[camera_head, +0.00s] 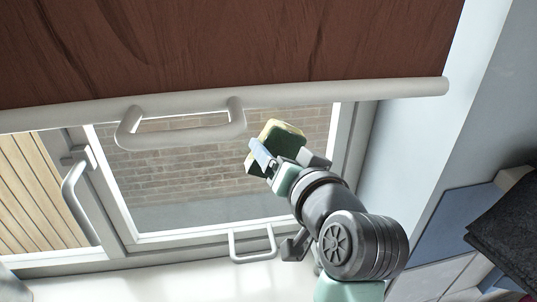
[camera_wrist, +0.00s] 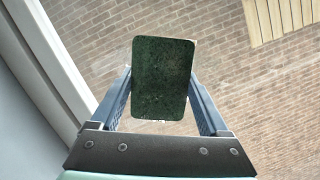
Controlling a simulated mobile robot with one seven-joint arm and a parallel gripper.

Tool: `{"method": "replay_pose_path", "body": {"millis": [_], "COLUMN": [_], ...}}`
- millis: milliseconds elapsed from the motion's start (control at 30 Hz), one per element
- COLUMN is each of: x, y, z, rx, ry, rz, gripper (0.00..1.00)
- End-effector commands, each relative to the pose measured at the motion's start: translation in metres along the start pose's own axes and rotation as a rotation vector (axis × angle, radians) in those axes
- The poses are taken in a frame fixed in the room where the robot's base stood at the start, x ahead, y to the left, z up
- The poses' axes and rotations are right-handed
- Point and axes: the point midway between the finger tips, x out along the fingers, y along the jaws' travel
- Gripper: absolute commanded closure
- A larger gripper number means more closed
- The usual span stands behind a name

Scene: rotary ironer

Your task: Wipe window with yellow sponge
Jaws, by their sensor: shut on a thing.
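The yellow sponge (camera_head: 282,138) has a dark green scouring side and is held in my gripper (camera_head: 275,162). In the wrist view the green face of the sponge (camera_wrist: 163,80) fills the space between the two fingers of my gripper (camera_wrist: 163,100), which are shut on its sides. The window (camera_head: 180,165) has a white frame, with a brick wall showing through the glass. My gripper and the sponge are in front of the right part of the pane. I cannot tell whether the sponge touches the glass.
A brown blind (camera_head: 230,45) with a pale bottom bar and a loop handle (camera_head: 180,125) covers the upper window. White handles stand on the left frame (camera_head: 78,195) and at the bottom (camera_head: 253,243). A dark cloth (camera_head: 510,235) lies at the right. The white sill (camera_head: 150,282) looks clear.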

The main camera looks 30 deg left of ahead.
Motion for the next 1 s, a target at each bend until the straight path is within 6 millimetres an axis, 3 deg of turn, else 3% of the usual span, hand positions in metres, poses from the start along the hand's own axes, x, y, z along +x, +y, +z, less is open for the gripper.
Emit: {"method": "replay_pose_path", "body": {"millis": [233, 467, 667, 1000], "x": [-0.002, -0.003, -0.003, 0.004], "y": [0.021, 0.029, 0.024, -0.006], "z": [-0.011, -0.015, -0.012, 0.002], "rx": [0.002, 0.002, 0.001, -0.002], "ry": [0.002, 0.003, 0.0, -0.006], "rz": [0.004, 0.004, 0.001, -0.009], "gripper": [0.8, 0.8, 0.8, 0.8]}}
